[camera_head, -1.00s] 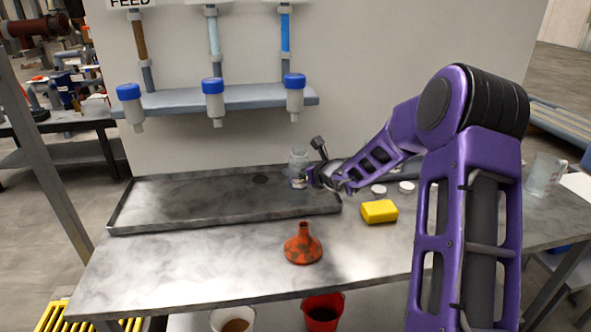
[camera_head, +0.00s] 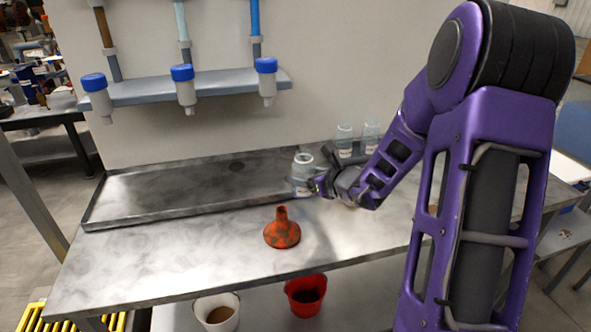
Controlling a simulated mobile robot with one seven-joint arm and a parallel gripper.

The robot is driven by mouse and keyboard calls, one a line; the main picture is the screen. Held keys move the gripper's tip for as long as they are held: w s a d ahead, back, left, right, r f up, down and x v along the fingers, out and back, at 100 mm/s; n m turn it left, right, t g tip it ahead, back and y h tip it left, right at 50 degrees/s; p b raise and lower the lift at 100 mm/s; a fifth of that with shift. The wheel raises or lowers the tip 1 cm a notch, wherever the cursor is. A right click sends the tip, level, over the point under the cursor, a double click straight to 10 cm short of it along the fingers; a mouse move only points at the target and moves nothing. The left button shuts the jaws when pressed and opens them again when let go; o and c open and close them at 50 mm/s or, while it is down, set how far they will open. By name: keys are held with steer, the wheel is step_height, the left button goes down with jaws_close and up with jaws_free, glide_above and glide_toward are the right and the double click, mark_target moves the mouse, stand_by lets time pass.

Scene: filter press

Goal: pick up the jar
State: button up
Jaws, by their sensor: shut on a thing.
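A clear glass jar (camera_head: 302,172) with a pale label is held upright at the right end of the metal tray. My gripper (camera_head: 314,184) is shut on the lower part of the jar from the right. The fingers partly hide the jar's base, and I cannot tell how high it is above the surface. Two similar clear jars, one (camera_head: 344,140) and another (camera_head: 371,135), stand behind my arm at the back of the table.
The shallow metal tray (camera_head: 150,213) lies along the back left. An orange funnel (camera_head: 282,232) stands on the table (camera_head: 190,262) in front. A shelf (camera_head: 150,92) with blue-capped bottles hangs above the tray. A white bucket (camera_head: 217,322) and a red bucket (camera_head: 305,307) are below.

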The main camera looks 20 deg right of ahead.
steer(key=shift+s+d, duration=0.3)
steer(key=shift+s, duration=0.4)
steer(key=shift+s+d, duration=0.3)
steer(key=shift+s, duration=0.35)
steer(key=shift+s, duration=0.1)
stand_by(1.3)
